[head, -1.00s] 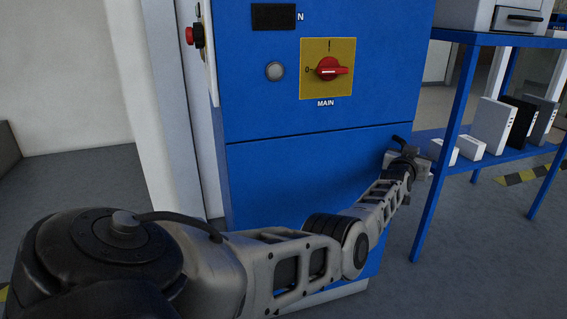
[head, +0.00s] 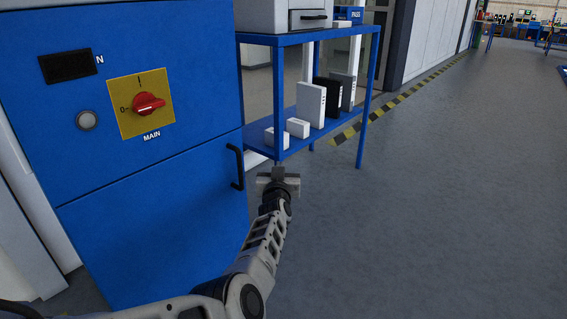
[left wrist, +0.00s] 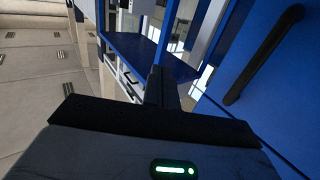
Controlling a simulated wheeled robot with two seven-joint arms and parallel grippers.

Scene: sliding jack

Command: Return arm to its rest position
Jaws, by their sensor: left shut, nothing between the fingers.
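My left arm reaches forward from the bottom of the head view. Its gripper (head: 278,170) is shut and empty, in front of the blue shelf rack and to the right of the blue cabinet (head: 150,220). In the left wrist view the gripper's dark fingers (left wrist: 162,88) are together with nothing between them. The cabinet's black handle (head: 237,166) stands left of the gripper, apart from it; it also shows in the left wrist view (left wrist: 262,55). My right gripper is not in view.
The cabinet carries a red main switch (head: 148,104) on a yellow plate. A blue shelf rack (head: 278,95) holds several white and dark boxes. Open grey floor (head: 430,200) lies to the right, with a yellow-black stripe (head: 385,108) along the wall.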

